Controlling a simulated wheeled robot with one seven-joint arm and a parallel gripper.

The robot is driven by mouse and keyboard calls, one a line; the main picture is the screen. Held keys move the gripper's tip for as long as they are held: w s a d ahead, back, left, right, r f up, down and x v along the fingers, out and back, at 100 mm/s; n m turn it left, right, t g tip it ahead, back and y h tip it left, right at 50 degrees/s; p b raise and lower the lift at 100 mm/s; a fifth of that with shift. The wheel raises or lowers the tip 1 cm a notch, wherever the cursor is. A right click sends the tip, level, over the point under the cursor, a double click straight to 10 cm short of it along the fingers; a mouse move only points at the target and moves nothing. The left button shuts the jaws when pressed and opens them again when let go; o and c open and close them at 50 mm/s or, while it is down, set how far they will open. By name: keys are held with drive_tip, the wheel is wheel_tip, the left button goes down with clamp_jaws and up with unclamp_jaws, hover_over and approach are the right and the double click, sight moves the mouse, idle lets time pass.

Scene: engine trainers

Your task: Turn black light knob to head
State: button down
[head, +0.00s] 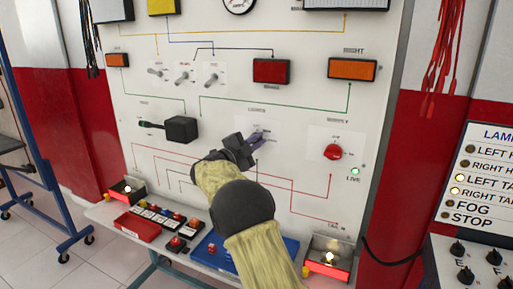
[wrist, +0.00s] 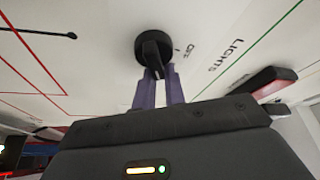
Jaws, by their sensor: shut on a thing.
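The black light knob (wrist: 153,47) is on the white panel, beside the printed words OFF and LIGHTS in the wrist view. My gripper (wrist: 158,78) has its two purple fingers on either side of the knob's raised grip bar, shut on it. In the head view my gripper (head: 256,140) reaches the panel under the LIGHTS label, and the knob is mostly hidden behind the fingers. The marking that the knob points at cannot be read.
A red battery knob (head: 333,152) sits to the right on the panel. A black box with a lever (head: 181,130) is to the left. Small toggle switches (head: 182,78) are above. Below are a red tray (head: 138,227), a blue tray (head: 284,246) and two lit lamps (head: 329,258).

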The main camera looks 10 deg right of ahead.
drive_tip(key=m, duration=0.1)
drive_tip(key=m+y+b, duration=0.1)
drive_tip(key=m, duration=0.1)
drive_tip(key=f+m+g+b, duration=0.1)
drive_tip(key=m, duration=0.1)
drive_tip(key=shift+w+a+y, duration=0.1)
drive_tip(key=shift+a+y, duration=0.15)
drive_tip(key=shift+y, duration=0.05)
drive_tip(key=shift+r+m, duration=0.1)
drive_tip(key=shift+m, duration=0.2)
drive_tip(key=c, duration=1.6)
unclamp_jaws()
drive_tip(key=shift+o, duration=0.7)
drive_tip(key=v, duration=1.7)
drive_tip(key=shift+a+b, duration=0.2)
drive_tip(key=shift+b, duration=0.1)
drive_tip(key=shift+w, duration=0.1)
